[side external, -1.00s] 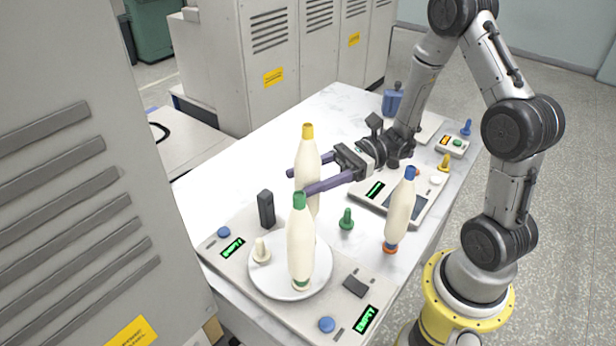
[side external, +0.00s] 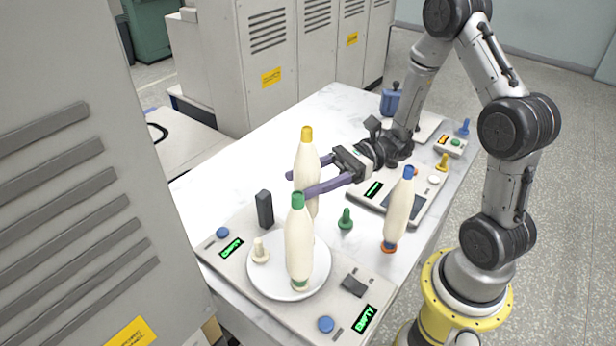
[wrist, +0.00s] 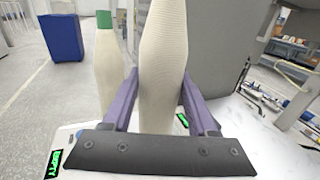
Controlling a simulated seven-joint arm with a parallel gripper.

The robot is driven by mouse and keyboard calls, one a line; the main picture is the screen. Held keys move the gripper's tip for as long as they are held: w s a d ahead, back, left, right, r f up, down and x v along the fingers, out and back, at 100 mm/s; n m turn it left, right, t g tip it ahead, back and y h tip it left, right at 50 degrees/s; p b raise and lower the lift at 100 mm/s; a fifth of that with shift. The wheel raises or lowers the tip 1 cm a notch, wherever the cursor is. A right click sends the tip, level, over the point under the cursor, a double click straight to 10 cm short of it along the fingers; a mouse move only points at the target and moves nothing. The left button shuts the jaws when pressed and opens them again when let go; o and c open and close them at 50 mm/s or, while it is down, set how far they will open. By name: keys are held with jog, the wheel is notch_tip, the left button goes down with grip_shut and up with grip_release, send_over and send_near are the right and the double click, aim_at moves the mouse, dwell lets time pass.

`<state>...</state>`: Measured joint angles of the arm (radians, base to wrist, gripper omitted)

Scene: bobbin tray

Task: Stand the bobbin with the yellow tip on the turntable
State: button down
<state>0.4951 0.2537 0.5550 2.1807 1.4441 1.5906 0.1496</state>
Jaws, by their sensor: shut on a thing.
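The cream bobbin with the yellow tip (side external: 307,160) is upright between the purple fingers of my gripper (side external: 312,181), which is shut on it. In the wrist view its pale body (wrist: 162,60) fills the space between the fingers (wrist: 158,103); its tip is out of that frame. A green-tipped bobbin (side external: 299,248) stands on the round white turntable (side external: 318,268), in front of the held bobbin. It also shows in the wrist view (wrist: 107,65), left of the held one. The held bobbin's foot is hidden, so I cannot tell whether it touches the turntable.
A blue-tipped bobbin (side external: 398,212) stands on the table to the right. A cream peg (side external: 260,252) and a black block (side external: 265,209) are near the turntable's left side. A green peg (side external: 346,219) stands to its right. The table's far left is clear.

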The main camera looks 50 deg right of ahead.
jog(key=shift+f, duration=2.2)
jog(key=shift+c, duration=0.5)
grip_release()
jog(key=v, duration=1.4)
jog(key=s+a+r+n+g+h, duration=0.3)
jog(key=a+r+n+g+h, duration=0.4)
jog(key=n, duration=0.3)
jog(key=s+d+r+n+t+h, duration=0.1)
jog(key=s+r+n+t+h, duration=0.3)
jog(key=n+h, duration=0.5)
jog(key=s+n+t, duration=0.2)
jog(key=s+n, duration=0.1)
jog(key=shift+s+d+h, duration=0.25)
jog(key=shift+d+h, duration=0.05)
jog(key=shift+h, duration=0.1)
